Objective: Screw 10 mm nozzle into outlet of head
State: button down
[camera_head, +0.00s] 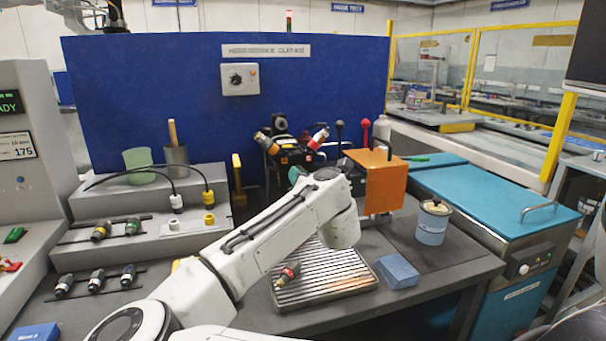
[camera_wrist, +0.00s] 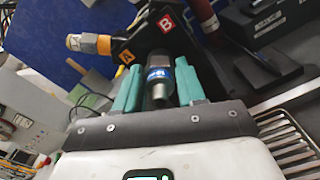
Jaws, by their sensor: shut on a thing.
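In the wrist view my gripper (camera_wrist: 158,78) has its two green fingers shut on a grey nozzle with a blue band (camera_wrist: 157,92). The print on the band is too small to read surely. The nozzle's far end points at the black head (camera_wrist: 140,42), which bears an orange A tag and a red B tag. I cannot tell whether the nozzle touches the outlet. An orange-and-yellow fitting (camera_wrist: 88,43) sticks out at the head's left.
A ribbed tray (camera_head: 345,284) holds a red-banded nozzle (camera_head: 289,273). An orange plate (camera_head: 384,183) and levers stand right of the head. A blue cloth (camera_head: 398,270) and a can (camera_head: 432,223) lie further right.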

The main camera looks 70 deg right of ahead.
jog(key=shift+m, duration=0.4)
jog(key=shift+r+m+p, duration=0.15)
jog(key=shift+m+p, duration=0.35)
jog(key=shift+m, duration=0.5)
jog(key=m+p, duration=0.1)
jog(key=m, duration=0.2)
jog(key=shift+m, duration=0.4)
jog(key=m+p, duration=0.1)
jog(key=m, duration=0.3)
jog(key=shift+m+p, duration=0.3)
jog(key=shift+f+m, duration=0.2)
jog(key=shift+m, duration=0.7)
jog(key=c, duration=0.6)
grip_release()
jog(key=shift+c, duration=0.3)
